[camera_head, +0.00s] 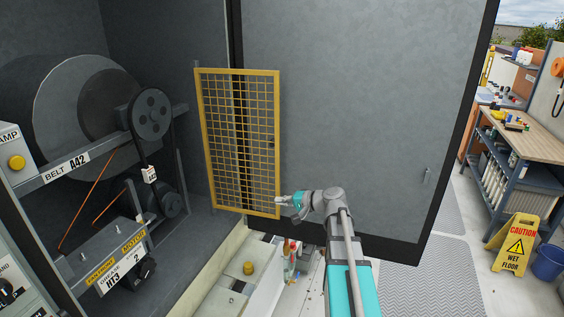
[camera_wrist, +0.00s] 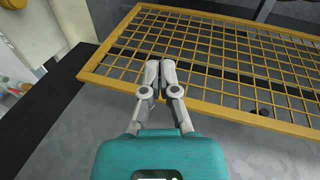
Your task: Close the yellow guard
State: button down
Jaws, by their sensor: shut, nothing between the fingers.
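The yellow guard (camera_head: 278,150), a mesh panel in a yellow frame, stands swung open in the head view, beside the belt and pulleys. Its hinge side appears to be at the left post. My gripper (camera_head: 283,199) is at the guard's lower right corner, with its fingers together and empty. In the wrist view the guard (camera_wrist: 205,98) spans the upper part, and my closed fingertips (camera_wrist: 161,66) overlap its mesh just inside the near frame bar. I cannot tell whether they touch it.
A large grey door (camera_head: 360,100) stands open behind the guard. A workbench (camera_head: 530,140), a wet-floor sign (camera_head: 514,243) and a blue bucket (camera_head: 548,262) are at the right.

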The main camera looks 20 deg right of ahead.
jog(key=w+d+r+m+t+p, duration=0.1)
jog(key=d+r+m+t, duration=0.2)
jog(key=d+r, duration=0.4)
jog(key=d+t, duration=0.1)
jog(key=d, duration=0.2)
jog(key=shift+h, duration=0.4)
jog(key=shift+w+a, duration=0.1)
jog(key=shift+w, duration=0.05)
jog(key=shift+x, duration=4.9)
jog(key=shift+s+r+m+t, duration=0.2)
jog(key=shift+m+t, duration=0.1)
